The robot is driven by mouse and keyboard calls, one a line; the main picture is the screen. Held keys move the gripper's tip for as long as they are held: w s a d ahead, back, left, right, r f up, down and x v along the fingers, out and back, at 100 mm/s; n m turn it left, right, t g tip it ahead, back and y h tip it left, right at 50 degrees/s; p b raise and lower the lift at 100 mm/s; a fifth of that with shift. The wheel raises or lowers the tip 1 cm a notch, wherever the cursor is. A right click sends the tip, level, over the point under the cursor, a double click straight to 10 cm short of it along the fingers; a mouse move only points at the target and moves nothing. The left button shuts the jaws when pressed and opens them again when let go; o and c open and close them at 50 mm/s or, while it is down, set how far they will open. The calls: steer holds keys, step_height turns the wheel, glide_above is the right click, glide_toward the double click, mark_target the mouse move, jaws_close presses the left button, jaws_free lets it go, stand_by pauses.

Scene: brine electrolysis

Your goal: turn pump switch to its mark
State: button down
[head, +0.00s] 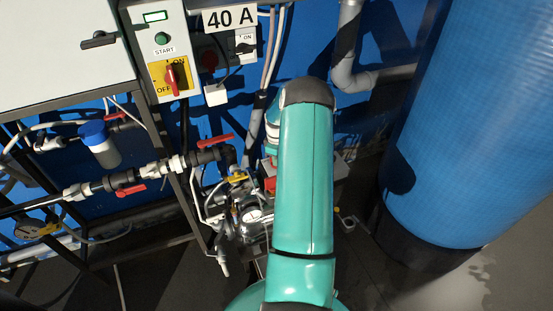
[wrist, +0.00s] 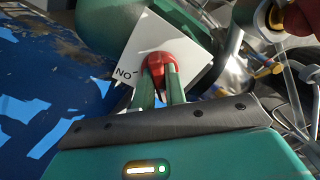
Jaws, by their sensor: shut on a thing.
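In the wrist view, the pump switch is a red knob (wrist: 158,60) on a white plate (wrist: 190,68). My gripper (wrist: 159,78) has its two green fingers on either side of the knob, shut on it. The letters "NO", which look like "ON" upside down, show on the plate's left part, with a short dark tick beside them. The knob's pointer and the rest of the plate's markings are hidden by the fingers. In the head view, my green arm reaches down over the pump area and hides the gripper and the knob.
Pipes with red-handled valves (head: 215,141) and a round gauge (head: 252,215) lie left of my arm. A yellow OFF/ON panel (head: 158,88) with a red switch is above them. A large blue tank (head: 470,130) stands at right. Metal fittings (wrist: 232,60) crowd the wrist view's right side.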

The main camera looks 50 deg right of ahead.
steer(key=shift+r, duration=0.1)
steer(key=c, duration=1.4)
jaws_free()
steer(key=shift+c, duration=0.2)
step_height(320, 180, up, 14)
